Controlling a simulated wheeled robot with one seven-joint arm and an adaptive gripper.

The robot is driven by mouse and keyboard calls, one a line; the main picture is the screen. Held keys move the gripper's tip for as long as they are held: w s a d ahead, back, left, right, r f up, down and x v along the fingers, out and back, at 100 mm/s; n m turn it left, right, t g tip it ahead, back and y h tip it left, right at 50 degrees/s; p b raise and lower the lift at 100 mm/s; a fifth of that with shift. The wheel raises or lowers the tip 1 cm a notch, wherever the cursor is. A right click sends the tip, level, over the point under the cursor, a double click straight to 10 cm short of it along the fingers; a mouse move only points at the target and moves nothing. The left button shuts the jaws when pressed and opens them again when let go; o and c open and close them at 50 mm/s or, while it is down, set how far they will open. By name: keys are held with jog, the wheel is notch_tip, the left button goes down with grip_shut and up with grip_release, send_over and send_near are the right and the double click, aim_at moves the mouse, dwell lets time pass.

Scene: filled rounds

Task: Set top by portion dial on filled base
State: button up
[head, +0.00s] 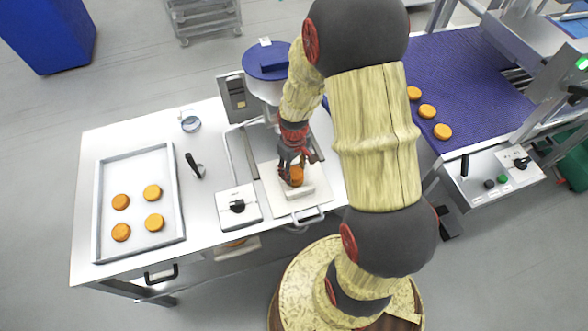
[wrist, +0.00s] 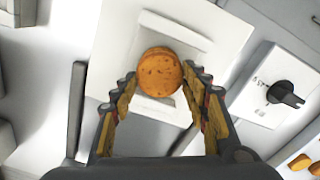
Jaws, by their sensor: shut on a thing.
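My gripper (head: 292,168) is shut on an orange-brown round (head: 297,175), whose speckled flat face (wrist: 160,72) shows between the fingertips in the wrist view. The round is over a white plate (head: 272,185) on the steel table. I cannot tell whether it touches anything below or whether a filled base is under it. The portion dial, a black knob on a white box (head: 238,204), stands just left of the plate; its knob (wrist: 285,92) shows at right in the wrist view.
A metal tray (head: 181,215) with several orange rounds lies at the table's left. A blue conveyor (head: 470,75) at right carries three rounds (head: 427,111). A blue-lidded hopper (head: 268,62) stands behind the gripper.

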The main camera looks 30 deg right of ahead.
jog(key=o, duration=0.8)
jog(key=shift+o, duration=0.5)
jog(key=o, duration=0.4)
jog(key=shift+r+p, duration=2.75)
jog(key=shift+r, duration=0.75)
